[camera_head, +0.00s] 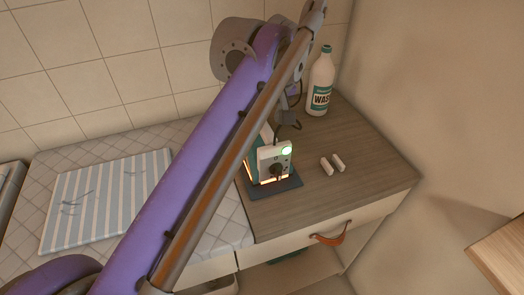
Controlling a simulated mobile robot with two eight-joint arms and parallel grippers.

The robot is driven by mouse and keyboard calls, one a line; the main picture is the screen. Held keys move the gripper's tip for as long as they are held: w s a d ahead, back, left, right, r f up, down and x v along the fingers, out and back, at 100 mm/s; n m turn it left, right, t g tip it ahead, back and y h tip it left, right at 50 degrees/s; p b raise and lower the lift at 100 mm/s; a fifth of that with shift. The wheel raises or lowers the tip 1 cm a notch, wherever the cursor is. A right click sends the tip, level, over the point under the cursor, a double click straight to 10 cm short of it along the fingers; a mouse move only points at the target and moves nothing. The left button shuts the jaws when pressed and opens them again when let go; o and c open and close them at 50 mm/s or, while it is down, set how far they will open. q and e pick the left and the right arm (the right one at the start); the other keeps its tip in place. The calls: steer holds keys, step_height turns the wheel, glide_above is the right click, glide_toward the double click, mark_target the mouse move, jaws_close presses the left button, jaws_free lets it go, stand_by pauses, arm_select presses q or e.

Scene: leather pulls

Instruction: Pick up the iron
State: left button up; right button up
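I cannot make out an iron for certain. A small white and teal device (275,157) with a dark knob, a green light and an orange glow at its foot stands on a dark flat plate (288,188) on the wooden counter; I cannot tell if it is the iron or part of it. My purple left arm crosses in front and hides its left part. Small grey and purple parts, perhaps my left gripper (287,100), show above and behind the device, near a dark cord. Its fingers are not clear. My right gripper is not in view.
A white WASH bottle (320,83) stands at the back of the wooden counter (358,182). Two small white sticks (332,163) lie right of the device. A striped cloth (110,200) lies on the tiled top at left. A drawer has a leather pull (331,236). A wall bounds the right.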

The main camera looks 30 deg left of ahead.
mark_target(262, 121)
arm_select(q)
steer(key=b+x, duration=0.1)
steer(key=x, duration=0.3)
steer(key=shift+a+f, duration=0.1)
steer(key=shift+a, duration=0.2)
jaws_close()
stand_by(1.1)
